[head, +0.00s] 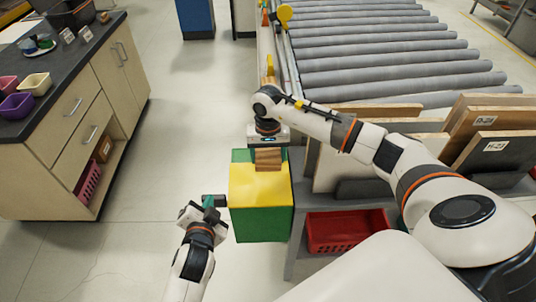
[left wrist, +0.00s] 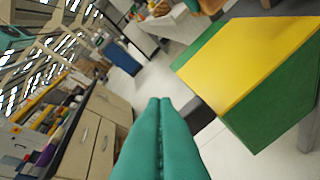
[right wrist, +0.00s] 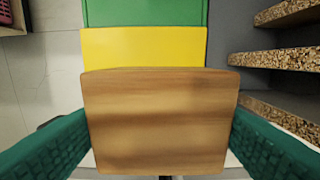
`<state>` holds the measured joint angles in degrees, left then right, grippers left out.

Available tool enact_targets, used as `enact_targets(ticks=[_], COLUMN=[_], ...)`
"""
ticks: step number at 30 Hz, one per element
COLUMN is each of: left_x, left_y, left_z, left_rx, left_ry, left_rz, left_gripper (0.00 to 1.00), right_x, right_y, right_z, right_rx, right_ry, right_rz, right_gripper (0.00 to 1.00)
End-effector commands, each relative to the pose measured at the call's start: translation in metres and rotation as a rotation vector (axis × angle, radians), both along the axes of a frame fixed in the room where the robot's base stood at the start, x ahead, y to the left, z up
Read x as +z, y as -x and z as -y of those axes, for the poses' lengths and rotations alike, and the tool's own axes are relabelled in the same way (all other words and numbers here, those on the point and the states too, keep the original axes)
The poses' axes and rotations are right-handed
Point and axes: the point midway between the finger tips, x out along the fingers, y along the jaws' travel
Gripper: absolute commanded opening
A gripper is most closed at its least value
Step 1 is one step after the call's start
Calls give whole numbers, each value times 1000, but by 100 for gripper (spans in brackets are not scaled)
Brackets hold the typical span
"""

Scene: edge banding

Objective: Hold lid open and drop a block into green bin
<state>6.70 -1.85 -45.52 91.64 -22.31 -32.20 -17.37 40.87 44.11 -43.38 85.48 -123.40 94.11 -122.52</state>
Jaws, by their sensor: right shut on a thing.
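The green bin (head: 262,224) stands on the floor, its yellow lid (head: 260,187) lying flat across most of the top and looking closed. A dark bar (head: 214,200) sticks out from the bin's left side; it also shows in the left wrist view (left wrist: 196,112). My left gripper (head: 210,212) is by this bar, its teal fingers (left wrist: 160,105) pressed together with nothing visible between them. Whether they touch the bar is unclear. My right gripper (right wrist: 158,135) is shut on a wooden block (right wrist: 160,120), held over the far part of the bin. The bin's inside is hidden.
A grey rack with wood panels (head: 487,150) stands right of the bin, with a red crate (head: 345,231) below. A roller conveyor (head: 390,55) lies beyond. A cabinet (head: 75,115) stands at the left. The floor between cabinet and bin is clear.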

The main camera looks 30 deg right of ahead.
Motion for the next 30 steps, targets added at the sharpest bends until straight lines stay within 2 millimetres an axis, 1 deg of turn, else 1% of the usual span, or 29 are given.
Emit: enact_targets(ticks=[2,5,15,21,25,30], left_x=[-4,-14,-65,-87,-95,-98], left_y=[0,0,0,0,0,0], left_z=[1,0,0,0,0,0], left_rx=[-1,0,1,1,0,-1], left_ry=[-1,-2,0,0,1,0], left_rz=[2,1,-3,-1,-1,1], left_gripper=[0,0,0,0,0,0], right_x=[0,0,0,0,0,0], right_y=[0,0,0,0,0,0], right_z=[0,0,0,0,0,0], right_rx=[0,0,0,0,0,0], right_ry=[-1,0,-1,-1,-1,0], right_rz=[1,0,1,1,1,0], right_gripper=[42,42,42,42,42,42])
